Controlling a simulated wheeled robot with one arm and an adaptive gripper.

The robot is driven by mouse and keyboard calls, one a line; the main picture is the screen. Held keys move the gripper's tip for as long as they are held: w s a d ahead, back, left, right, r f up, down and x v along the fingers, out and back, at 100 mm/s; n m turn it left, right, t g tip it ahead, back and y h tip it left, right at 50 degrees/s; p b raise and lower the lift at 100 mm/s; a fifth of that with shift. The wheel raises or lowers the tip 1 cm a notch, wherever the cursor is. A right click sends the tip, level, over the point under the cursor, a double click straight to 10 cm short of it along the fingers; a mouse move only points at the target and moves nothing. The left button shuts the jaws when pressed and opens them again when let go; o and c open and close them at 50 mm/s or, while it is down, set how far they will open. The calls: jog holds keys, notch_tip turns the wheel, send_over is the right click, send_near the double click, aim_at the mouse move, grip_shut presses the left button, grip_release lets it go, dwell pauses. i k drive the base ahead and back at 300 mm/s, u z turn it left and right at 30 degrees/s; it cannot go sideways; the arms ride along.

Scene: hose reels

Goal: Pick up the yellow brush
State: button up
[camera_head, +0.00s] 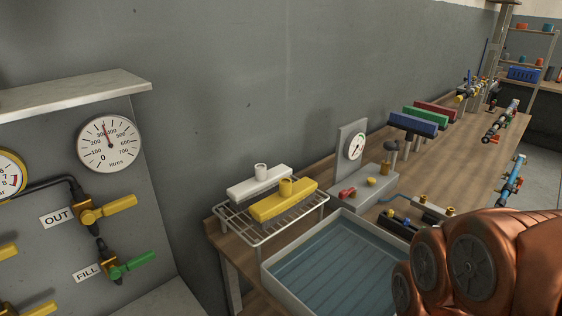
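The yellow brush (284,201) is a long block with a short round socket on top. It lies on a wire rack (262,239) at the near left end of a wooden bench. A similar white brush (259,182) lies just behind it on the same rack, towards the wall. The yellow brush's underside is hidden by its own body. My copper-coloured arm (487,262) fills the lower right corner, apart from the rack in the picture. My gripper is not in view.
A shallow grey tray (268,280) with a blue inside stands right of and in front of the rack. A grey gauge stand (354,152) is behind it. Blue (412,124), green and red blocks stand farther along the bench. A valve panel (60,150) is at left.

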aim_at(290, 198)
jog(key=k, duration=0.5)
jog(key=z, duration=1.85)
jog(key=i, duration=1.65)
jog(key=u, duration=4.15)
jog(key=i, duration=0.5)
jog(key=z, duration=0.05)
